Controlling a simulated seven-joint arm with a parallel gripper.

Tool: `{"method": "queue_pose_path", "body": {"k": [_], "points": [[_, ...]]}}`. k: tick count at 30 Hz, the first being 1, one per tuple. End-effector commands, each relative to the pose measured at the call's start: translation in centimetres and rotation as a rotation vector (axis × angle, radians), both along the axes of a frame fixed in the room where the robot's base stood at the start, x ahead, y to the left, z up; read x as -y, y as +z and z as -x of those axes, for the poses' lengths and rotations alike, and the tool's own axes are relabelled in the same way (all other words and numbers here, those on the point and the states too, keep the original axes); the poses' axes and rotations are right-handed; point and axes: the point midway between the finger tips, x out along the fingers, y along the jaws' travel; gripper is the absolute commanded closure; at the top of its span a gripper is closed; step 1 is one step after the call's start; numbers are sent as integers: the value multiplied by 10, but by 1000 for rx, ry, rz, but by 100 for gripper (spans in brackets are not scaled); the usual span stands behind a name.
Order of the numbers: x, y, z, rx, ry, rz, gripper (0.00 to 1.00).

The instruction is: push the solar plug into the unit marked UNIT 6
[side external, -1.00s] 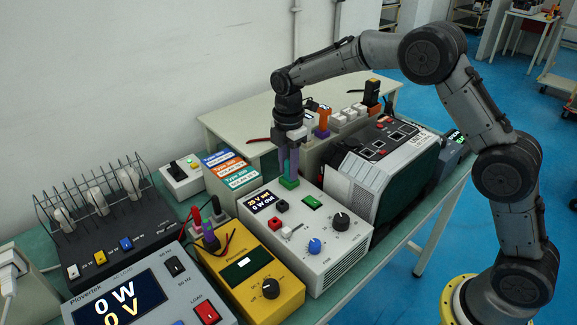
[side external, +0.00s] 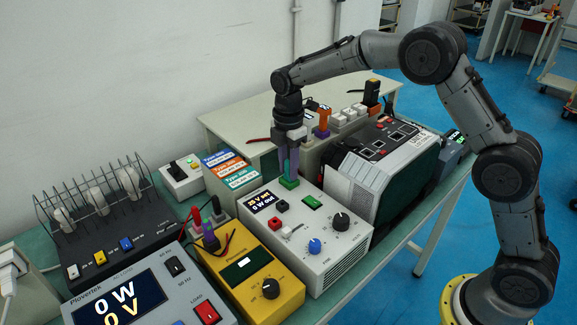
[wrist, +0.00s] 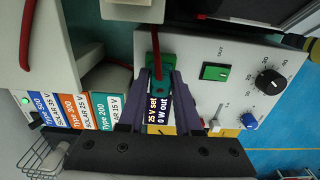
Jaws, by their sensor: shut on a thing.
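My gripper (side external: 288,170) points straight down at the back edge of the white bench supply (side external: 330,245). Its purple fingers are shut on a green plug (side external: 289,184), which sits low at the supply's top back edge. I cannot tell whether the plug is seated there or just above it. In the wrist view the green plug (wrist: 155,66) shows between the fingers, with a red cable running away from it. The grey and black power unit (side external: 362,185), with small lettering that seems to read UNIT 6, stands to the right of the supply. Its socket is not clearly seen.
A yellow meter (side external: 250,270) and a grey load box (side external: 150,295) stand to the left. Colored type labels (side external: 230,170) stand behind the supply. A cream table (side external: 225,115) at the back holds white blocks and an orange piece. Space between the devices is narrow.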

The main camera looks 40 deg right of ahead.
Motion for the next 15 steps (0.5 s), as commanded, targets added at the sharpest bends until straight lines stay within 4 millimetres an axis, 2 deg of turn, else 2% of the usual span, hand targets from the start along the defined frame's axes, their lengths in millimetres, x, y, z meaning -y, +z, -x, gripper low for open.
{"method": "queue_pose_path", "body": {"k": [15], "points": [[0,6,0,1,0,0,100]]}}
